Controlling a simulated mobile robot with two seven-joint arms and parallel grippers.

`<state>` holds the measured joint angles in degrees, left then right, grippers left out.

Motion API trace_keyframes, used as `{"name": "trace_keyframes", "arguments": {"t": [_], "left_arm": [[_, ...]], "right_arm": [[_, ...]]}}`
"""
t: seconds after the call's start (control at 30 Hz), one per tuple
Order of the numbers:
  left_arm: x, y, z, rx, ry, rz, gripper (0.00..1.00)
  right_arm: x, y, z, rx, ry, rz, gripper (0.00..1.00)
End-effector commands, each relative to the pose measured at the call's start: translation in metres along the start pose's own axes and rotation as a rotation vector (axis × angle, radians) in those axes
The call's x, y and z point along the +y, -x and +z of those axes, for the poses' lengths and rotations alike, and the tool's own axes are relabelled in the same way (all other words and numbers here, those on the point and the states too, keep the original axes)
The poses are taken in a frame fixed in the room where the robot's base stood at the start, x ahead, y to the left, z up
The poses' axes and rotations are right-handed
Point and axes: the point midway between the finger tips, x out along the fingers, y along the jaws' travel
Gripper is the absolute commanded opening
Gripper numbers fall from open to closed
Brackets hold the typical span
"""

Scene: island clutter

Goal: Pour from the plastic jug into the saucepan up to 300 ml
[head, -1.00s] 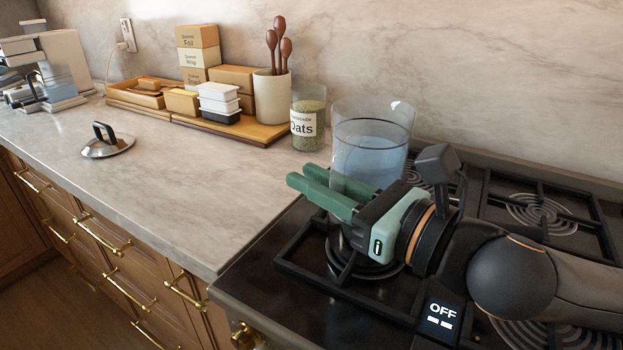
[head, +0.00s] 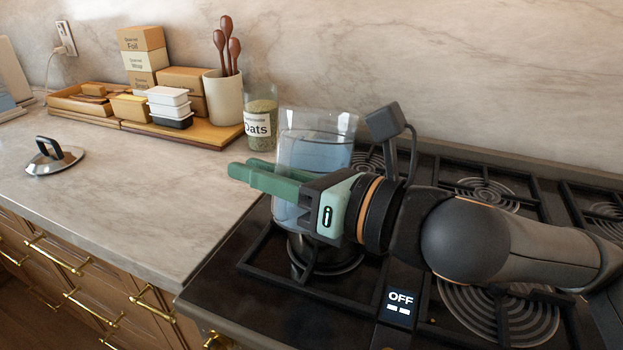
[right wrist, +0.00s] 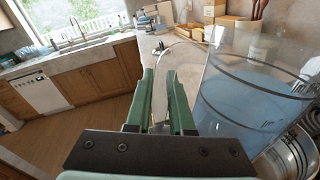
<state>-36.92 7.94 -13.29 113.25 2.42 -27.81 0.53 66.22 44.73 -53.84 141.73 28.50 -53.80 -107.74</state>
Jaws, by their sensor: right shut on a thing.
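The clear plastic jug (head: 312,152) holds bluish water and is roughly upright above the front left of the hob. It also shows at the right of the right wrist view (right wrist: 245,100). My right gripper (head: 268,178) is shut at the jug's near side, its green fingers pointing left; the part of the jug between them is hard to make out. The fingers show close together in the right wrist view (right wrist: 167,105). No saucepan can be made out clearly; a shiny rounded thing (right wrist: 285,158) shows low in the right wrist view. My left gripper is out of view.
A black hob with grates (head: 255,268) lies under my right arm, its display (head: 400,303) reading OFF. A lid with a black handle (head: 54,160) lies on the counter. An oats jar (head: 260,122) and a utensil crock (head: 224,98) stand behind.

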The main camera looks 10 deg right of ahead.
Motion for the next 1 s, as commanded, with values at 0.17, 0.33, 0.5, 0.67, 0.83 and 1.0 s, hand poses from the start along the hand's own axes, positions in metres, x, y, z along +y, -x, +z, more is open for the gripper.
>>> {"name": "trace_keyframes", "arguments": {"t": [0.17,0.33,0.5,0.67,0.83,1.0], "left_arm": [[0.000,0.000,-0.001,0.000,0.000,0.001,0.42],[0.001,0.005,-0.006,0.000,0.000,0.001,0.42],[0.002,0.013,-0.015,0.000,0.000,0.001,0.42],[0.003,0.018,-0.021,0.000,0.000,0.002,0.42],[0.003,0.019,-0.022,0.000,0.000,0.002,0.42],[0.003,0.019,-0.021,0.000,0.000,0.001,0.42]], "right_arm": [[0.001,0.001,0.003,-0.009,0.007,0.002,0.00],[0.003,0.001,0.007,-0.004,-0.013,0.003,0.00],[0.006,0.002,0.013,0.006,-0.066,0.004,0.00],[0.007,0.002,0.016,0.014,-0.113,0.005,0.00],[0.008,0.003,0.016,0.018,-0.133,0.005,0.00],[0.008,0.003,0.015,0.017,-0.133,0.005,0.00]]}}
